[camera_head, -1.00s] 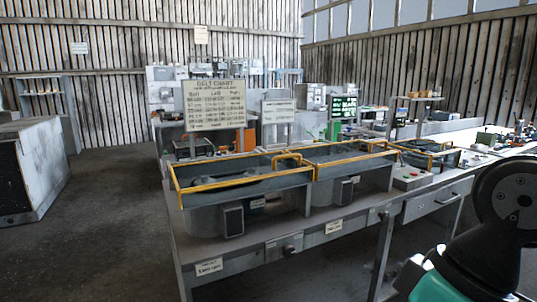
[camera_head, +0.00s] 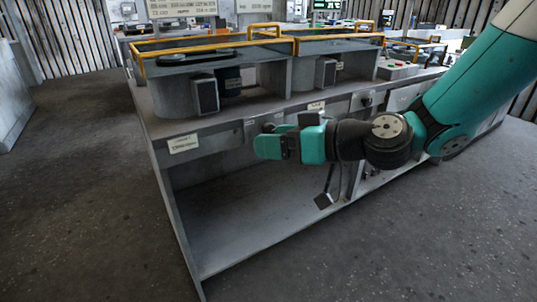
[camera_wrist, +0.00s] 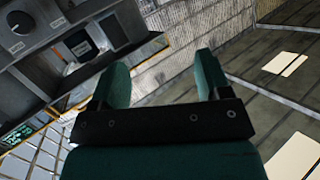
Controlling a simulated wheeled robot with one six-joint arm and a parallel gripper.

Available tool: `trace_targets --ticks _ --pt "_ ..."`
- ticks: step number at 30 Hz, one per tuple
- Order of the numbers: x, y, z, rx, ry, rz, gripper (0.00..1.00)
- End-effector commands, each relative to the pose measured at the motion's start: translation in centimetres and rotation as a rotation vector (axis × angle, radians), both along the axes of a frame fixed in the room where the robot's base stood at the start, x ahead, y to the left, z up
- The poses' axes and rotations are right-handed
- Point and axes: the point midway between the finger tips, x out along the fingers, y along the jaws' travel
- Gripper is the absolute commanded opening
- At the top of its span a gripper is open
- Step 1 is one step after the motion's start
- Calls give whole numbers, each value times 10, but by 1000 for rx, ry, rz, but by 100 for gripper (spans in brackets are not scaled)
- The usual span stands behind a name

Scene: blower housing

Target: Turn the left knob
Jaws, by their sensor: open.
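The left knob (camera_head: 268,127) shows only in part on the front panel of the bench in the head view, just behind and above my gripper (camera_head: 277,145). My gripper is in front of that panel, and no contact can be made out. In the wrist view my gripper (camera_wrist: 160,75) is open, its two green fingers wide apart with nothing between them. A round dark knob with a white mark (camera_wrist: 17,19) is at the upper left there, outside the fingers; I cannot tell which knob it is. A second knob (camera_head: 367,99) is on the panel farther right.
The bench (camera_head: 215,146) carries grey housings with yellow rails (camera_head: 205,43) and dark boxes (camera_head: 205,95). A white label (camera_head: 183,144) is on its front edge. An open lower shelf (camera_head: 235,215) lies below. The floor (camera_head: 80,200) to the left is clear.

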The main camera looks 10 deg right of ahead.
Motion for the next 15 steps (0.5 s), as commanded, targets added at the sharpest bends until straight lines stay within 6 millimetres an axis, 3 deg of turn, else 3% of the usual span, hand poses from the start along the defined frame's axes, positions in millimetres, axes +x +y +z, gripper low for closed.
trace_targets --ticks 1,3,6,10,15 --pt "26 -14 -43 50 -46 -97 71" --pt "56 -35 -67 96 -116 -236 71" --pt "84 -66 -97 119 -172 -407 71" --pt "101 -92 -117 117 -202 -540 71" --pt "110 -96 -116 112 -208 -576 71"
